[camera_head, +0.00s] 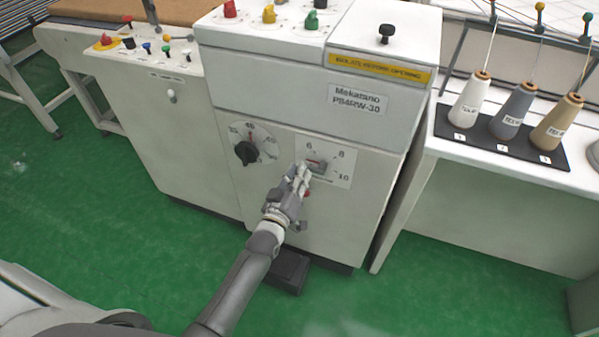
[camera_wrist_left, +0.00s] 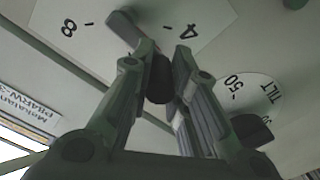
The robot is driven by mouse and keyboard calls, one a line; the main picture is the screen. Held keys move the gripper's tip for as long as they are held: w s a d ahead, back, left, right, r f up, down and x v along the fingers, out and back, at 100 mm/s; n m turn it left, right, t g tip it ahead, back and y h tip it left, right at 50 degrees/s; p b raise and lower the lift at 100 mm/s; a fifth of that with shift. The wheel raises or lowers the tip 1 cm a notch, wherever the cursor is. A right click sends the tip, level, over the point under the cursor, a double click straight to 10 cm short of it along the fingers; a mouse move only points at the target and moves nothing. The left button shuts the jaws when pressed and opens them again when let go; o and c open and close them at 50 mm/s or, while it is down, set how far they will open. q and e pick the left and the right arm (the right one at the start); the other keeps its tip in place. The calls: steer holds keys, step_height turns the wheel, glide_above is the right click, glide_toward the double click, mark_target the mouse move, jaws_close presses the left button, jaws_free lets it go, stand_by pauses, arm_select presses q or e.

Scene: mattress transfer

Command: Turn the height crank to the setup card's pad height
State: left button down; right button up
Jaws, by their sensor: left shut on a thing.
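The height crank (camera_head: 319,167) is a grey arm on a white dial plate (camera_head: 343,158) marked 6, 8 and 10, on the machine's front. In the left wrist view, the crank arm (camera_wrist_left: 124,29) lies across the plate between the 8 and the 4. My left gripper (camera_head: 302,172) is at the crank, its fingers shut around the dark crank knob (camera_wrist_left: 158,80). The fingers partly cover the crank and the plate's left side in the head view. No setup card can be made out. My right gripper is not in view.
A black tilt knob (camera_head: 246,153) is left of the crank. A dark pedal box (camera_head: 289,270) is on the green floor. Yarn cones (camera_head: 512,112) stand on the table at right. Open floor (camera_head: 120,230) lies at left.

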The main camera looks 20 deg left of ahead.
arm_select(q)
steer(key=f+n, duration=0.1)
steer(key=n+b, duration=0.1)
steer(key=n, duration=0.1)
steer(key=shift+f, duration=0.35)
steer(key=shift+d+f+n+b, duration=0.1)
steer(key=shift+f+n+b, duration=0.15)
steer(key=shift+n, duration=0.55)
steer(key=shift+d+f+n+b, duration=0.15)
steer(key=shift+f+n, duration=0.1)
steer(key=shift+n, duration=0.55)
